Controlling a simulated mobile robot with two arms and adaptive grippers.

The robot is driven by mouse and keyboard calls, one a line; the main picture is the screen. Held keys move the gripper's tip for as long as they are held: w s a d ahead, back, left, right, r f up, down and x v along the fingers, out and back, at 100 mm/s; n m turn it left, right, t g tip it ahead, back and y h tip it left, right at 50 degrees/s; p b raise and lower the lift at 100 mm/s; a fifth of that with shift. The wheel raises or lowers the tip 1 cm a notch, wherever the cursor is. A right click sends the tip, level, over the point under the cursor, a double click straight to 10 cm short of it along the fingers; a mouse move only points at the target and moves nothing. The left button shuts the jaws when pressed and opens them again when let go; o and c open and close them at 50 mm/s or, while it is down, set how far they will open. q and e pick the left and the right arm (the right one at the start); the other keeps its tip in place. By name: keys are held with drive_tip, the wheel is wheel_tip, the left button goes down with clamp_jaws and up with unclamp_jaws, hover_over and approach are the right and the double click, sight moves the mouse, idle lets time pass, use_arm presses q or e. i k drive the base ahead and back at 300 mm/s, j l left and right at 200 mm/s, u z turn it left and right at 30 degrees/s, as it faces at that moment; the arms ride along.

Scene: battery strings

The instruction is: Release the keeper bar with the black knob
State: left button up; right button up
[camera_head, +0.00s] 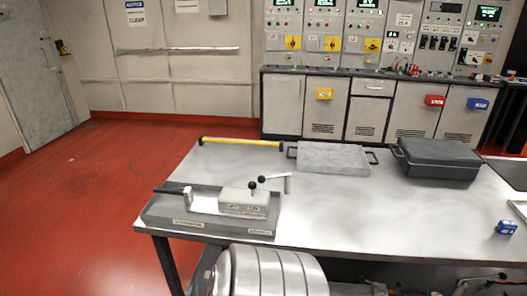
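A grey fixture tray (165,214) lies at the left front of the metal table. A pale block (243,201) with small labels sits in it. One black knob (252,186) stands on a short stem on the block. Another black knob (261,179) is at the left end of a light bar (276,178), which runs right to a pale upright end piece (288,184). I cannot tell for certain which part is the keeper bar. A black handle (168,190) meets a white clamp-like piece (187,196) at the tray's left. Neither gripper can be made out.
The metal table (350,215) has clear room right of the fixture. A yellow bar (240,142), a grey plate with handles (333,158) and a black case (438,158) lie behind. A small blue box (507,227) is at the right. Mechanical parts show along the bottom edge.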

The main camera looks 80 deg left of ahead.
sight(261, 179)
drive_tip(key=u, duration=2.65)
